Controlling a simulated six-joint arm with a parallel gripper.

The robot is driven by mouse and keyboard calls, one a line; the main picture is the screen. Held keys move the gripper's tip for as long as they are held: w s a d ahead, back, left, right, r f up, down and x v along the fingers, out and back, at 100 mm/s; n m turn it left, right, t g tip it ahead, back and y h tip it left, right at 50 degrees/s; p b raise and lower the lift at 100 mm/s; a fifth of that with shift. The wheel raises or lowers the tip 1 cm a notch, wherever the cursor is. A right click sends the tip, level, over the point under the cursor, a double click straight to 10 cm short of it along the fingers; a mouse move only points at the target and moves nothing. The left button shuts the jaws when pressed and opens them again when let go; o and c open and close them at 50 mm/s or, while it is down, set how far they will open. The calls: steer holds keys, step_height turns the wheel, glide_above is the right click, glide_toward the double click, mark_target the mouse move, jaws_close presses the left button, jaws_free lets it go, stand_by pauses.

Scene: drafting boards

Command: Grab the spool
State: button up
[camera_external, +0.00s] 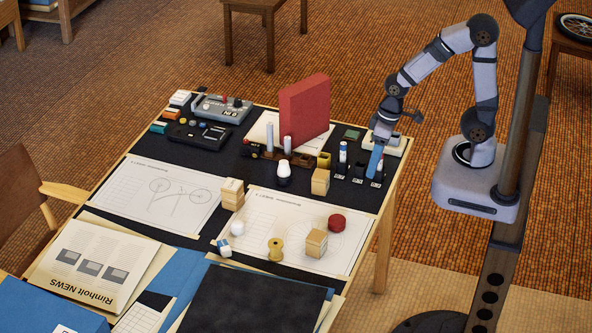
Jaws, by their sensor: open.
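A small yellow wooden spool (275,249) stands upright on the white drawing sheet at the front right of the table. My gripper (378,150) is at the table's right edge, pointing down, well behind and to the right of the spool and apart from it. A blue upright shape is directly below the gripper, close to the pen holders; I cannot tell from this view whether it touches the fingers. My gripper is open. Its fingertips are small and partly hidden here.
Near the spool are a wooden block (316,242), a red round piece (336,222), a white ball (238,228) and a small blue-and-white block (224,247). A tall red box (304,110) stands farther back. A dark folder (258,305) lies in front.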

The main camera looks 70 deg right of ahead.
steer(key=w+a+f+t+y+b, duration=0.1)
steer(key=w+a+t, duration=0.1)
steer(key=w+a, duration=0.4)
steer(key=w+a+f+t+y+b, duration=0.15)
steer(key=w+a, duration=0.25)
steer(key=a, duration=0.5)
steer(key=m+t+h+b, duration=0.1)
steer(key=t+h+b, duration=0.3)
steer(key=t+b, duration=0.3)
glide_toward(273, 243)
steer(key=w+f+t+p, duration=0.1)
steer(key=w+f+p, duration=0.1)
steer(key=w, duration=0.1)
steer(key=shift+f, duration=0.2)
steer(key=shift+p+x, duration=0.5)
steer(key=shift+x, duration=2.35)
steer(key=shift+d, duration=0.15)
steer(key=c, duration=1.3)
steer(key=shift+r, duration=0.1)
